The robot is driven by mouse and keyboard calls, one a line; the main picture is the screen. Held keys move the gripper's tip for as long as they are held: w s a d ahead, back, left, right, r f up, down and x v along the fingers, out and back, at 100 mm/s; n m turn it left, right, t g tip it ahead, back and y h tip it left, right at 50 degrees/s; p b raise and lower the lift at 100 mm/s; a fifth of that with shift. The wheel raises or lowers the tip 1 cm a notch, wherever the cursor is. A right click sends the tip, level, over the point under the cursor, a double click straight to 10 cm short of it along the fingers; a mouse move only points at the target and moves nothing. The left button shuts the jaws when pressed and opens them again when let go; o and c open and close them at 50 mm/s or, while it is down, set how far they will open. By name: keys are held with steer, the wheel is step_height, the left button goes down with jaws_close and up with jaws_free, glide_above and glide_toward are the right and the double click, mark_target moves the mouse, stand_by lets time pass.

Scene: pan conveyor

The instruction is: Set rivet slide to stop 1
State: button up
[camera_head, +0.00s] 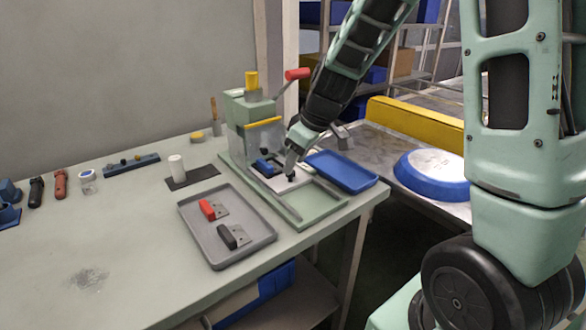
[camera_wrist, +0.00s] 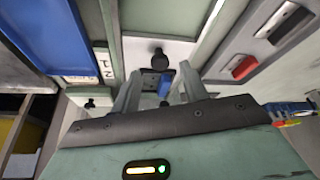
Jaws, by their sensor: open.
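The rivet slide is a pale plate (camera_head: 270,185) in the green press fixture (camera_head: 322,208); it also shows in the wrist view (camera_wrist: 181,51). A black knob (camera_wrist: 158,58) stands on it. A blue piece on a dark block (camera_head: 263,166) lies behind the knob and shows between my fingers in the wrist view (camera_wrist: 165,84). My gripper (camera_head: 290,175) is over the plate at the knob, pointing down. In the wrist view my gripper (camera_wrist: 159,76) is open, its fingers apart on either side of the knob's line. I cannot tell contact. Stop markings (camera_wrist: 106,64) show beside the track.
The press (camera_head: 254,125) with a red-tipped lever (camera_head: 297,74) stands behind the slide. A blue tray (camera_head: 341,172) lies to the right. A grey tray (camera_head: 249,254) with a red-handled and a black-handled part lies in front left.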

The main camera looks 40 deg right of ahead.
steer(key=shift+x, duration=1.25)
jaws_close()
steer(key=shift+w+a+p, duration=0.1)
steer(key=shift+w+p, duration=0.2)
steer(key=shift+w, duration=1.95)
jaws_free()
